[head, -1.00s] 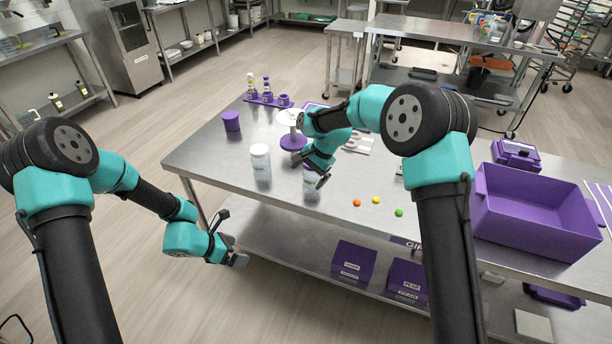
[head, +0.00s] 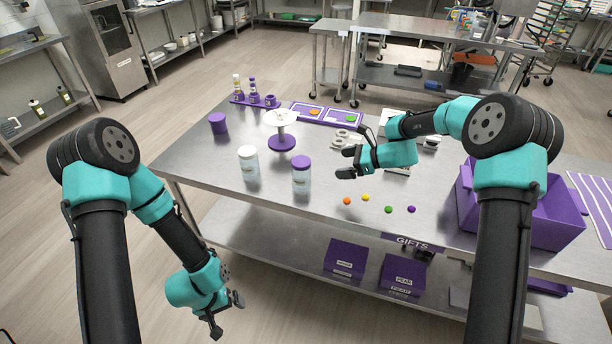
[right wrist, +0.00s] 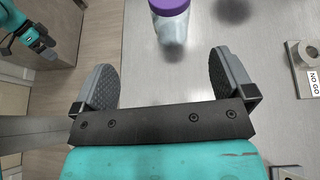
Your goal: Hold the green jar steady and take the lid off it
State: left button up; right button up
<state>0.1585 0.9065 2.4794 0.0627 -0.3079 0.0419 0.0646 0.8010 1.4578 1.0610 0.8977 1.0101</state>
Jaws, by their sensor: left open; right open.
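No jar looks clearly green. Two clear, pale jars stand upright on the steel table: one with a white lid (head: 248,166) and one with a purple lid (head: 301,174). Both lids are on. The purple-lidded jar also shows at the top of the right wrist view (right wrist: 172,28), beyond the fingertips and apart from them. My right gripper (head: 347,162) is open and empty, above the table to the right of the jars; its fingers show wide apart in the right wrist view (right wrist: 165,82). My left gripper (head: 227,315) is open and empty, off the table's front edge, lower left of the jars.
Small coloured gummies (head: 388,209) lie right of the jars. A purple-and-white stand (head: 282,142) and purple cylinder (head: 218,123) are behind. A large purple bin (head: 545,225) stands at right. The table's front left is clear.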

jog(key=shift+w+d+r+m+t, duration=0.3)
jog(key=shift+d+m, duration=0.1)
jog(key=shift+d, duration=0.1)
send_near(301, 164)
jog(key=w+a+f, duration=0.1)
jog(key=a+f, duration=0.1)
jog(key=w+a+f, duration=0.1)
jog(key=w+a, duration=0.1)
jog(key=shift+f, duration=0.35)
jog(key=shift+a, duration=0.15)
jog(key=shift+x, duration=2.45)
jog(key=shift+w, duration=0.1)
jog(key=shift+c, duration=0.5)
